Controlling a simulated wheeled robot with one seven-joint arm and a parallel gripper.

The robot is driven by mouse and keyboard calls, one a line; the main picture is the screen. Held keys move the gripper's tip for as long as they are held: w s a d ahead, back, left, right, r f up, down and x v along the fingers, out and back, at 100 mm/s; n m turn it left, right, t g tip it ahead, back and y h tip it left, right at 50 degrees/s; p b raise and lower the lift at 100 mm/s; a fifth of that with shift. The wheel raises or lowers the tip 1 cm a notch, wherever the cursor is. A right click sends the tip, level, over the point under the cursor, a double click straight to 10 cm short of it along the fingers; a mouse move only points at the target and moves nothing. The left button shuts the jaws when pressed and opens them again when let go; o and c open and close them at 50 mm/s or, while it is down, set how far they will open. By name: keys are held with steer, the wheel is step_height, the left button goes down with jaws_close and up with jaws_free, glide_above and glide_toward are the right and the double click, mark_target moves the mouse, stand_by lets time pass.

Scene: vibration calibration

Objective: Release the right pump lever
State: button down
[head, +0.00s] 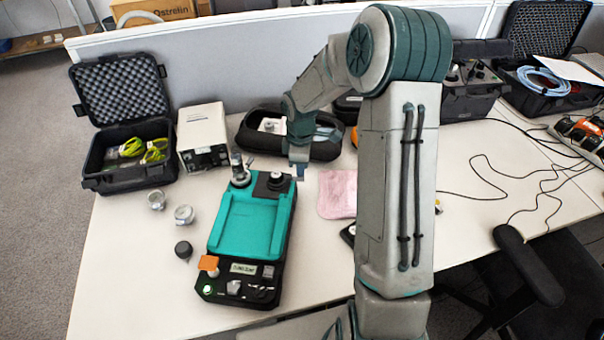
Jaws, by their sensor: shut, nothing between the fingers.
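The teal and black calibration device (250,222) lies on the white table, left of my arm. Its front panel carries a small display (243,268), an orange part (208,263) and several knobs. At its back edge stand a metal fitting (239,172) on the left and a dark round knob (276,181) on the right. I cannot tell which part is the right pump lever. My gripper (297,175) points down just right of the device's back right corner, beside the dark knob. It looks small here; the fingers are shut and hold nothing.
Two metal cylinders (183,215) and a black knob (184,250) lie left of the device. A white box (203,136) and an open black case (124,131) stand behind them. A black pouch (262,142) lies behind my gripper. A pink cloth (337,194) lies to the right.

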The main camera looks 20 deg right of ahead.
step_height(320, 180, up, 7)
steer(key=p, duration=0.5)
steer(key=shift+s+m, duration=0.2)
steer(key=shift+m, duration=0.2)
steer(key=s+r+m+t+h, duration=0.1)
steer(key=s+r+m, duration=0.5)
steer(key=s+r, duration=0.55)
steer(key=s+r+m+t, duration=0.1)
steer(key=s+r+m, duration=0.1)
steer(key=s, duration=0.4)
steer(key=s+r+m+t+y, duration=0.1)
steer(key=s+r+m, duration=0.2)
steer(key=s+m, duration=0.2)
steer(key=shift+s+a, duration=0.45)
steer(key=shift+s, duration=0.5)
